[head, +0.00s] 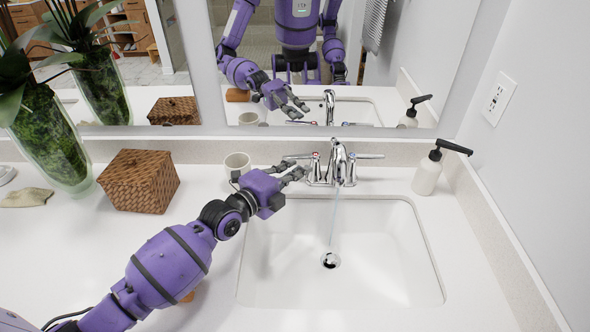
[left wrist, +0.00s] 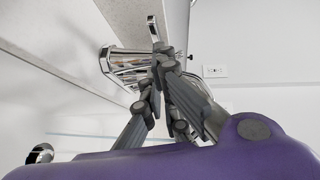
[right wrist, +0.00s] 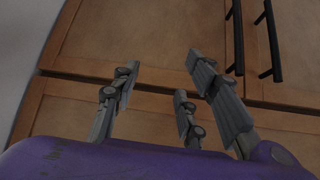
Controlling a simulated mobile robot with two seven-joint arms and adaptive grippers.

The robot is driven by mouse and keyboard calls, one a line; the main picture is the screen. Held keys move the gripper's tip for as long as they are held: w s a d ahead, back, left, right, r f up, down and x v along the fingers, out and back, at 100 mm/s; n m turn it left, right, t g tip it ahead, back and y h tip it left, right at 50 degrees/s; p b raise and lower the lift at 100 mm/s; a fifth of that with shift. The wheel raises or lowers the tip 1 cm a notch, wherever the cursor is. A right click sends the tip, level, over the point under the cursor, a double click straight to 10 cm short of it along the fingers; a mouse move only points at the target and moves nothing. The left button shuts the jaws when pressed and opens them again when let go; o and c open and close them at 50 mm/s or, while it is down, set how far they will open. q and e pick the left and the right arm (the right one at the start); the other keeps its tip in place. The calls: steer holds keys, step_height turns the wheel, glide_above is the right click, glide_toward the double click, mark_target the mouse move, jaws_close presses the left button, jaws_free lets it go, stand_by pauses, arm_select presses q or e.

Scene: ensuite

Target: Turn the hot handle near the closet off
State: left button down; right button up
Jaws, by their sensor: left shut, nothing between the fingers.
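The chrome faucet (head: 339,160) stands at the back of the sink, with a thin stream of water (head: 334,215) running to the drain. Its left lever, the hot handle (head: 300,156), has a red mark at its base and points left. The right lever (head: 367,156) has a blue mark and points right. My left gripper (head: 295,172) is shut and empty, its fingertips just in front of and below the hot handle; I cannot tell whether they touch. In the left wrist view the fingers (left wrist: 158,62) overlap the faucet. My right gripper (right wrist: 162,68) is open and empty, facing wooden cabinet fronts.
A white cup (head: 237,165) stands just behind my left wrist. A wicker box (head: 140,181) and a glass vase (head: 50,140) are further left. A soap dispenser (head: 427,174) stands right of the faucet. The mirror (head: 400,60) rises behind. The sink basin (head: 390,250) is clear.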

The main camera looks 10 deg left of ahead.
steer(key=shift+s+f, duration=0.15)
steer(key=shift+s, duration=0.2)
arm_select(q)
steer(key=shift+w+a+f+m+g+h+b, duration=0.35)
steer(key=shift+w+f+m+h+b, duration=0.15)
steer(key=shift+b, duration=0.75)
steer(key=shift+w+a+b, duration=0.1)
steer(key=shift+b, duration=0.2)
steer(key=shift+w+a+r, duration=0.15)
steer(key=shift+r, duration=0.4)
arm_select(e)
steer(key=shift+s+d+f, duration=0.1)
steer(key=shift+d+f, duration=0.2)
steer(key=shift+f, duration=0.3)
steer(key=shift+s+d+f, duration=0.1)
steer(key=shift+d+f, duration=0.2)
steer(key=shift+f, duration=0.25)
steer(key=shift+s+f, duration=0.1)
steer(key=shift+s, duration=0.05)
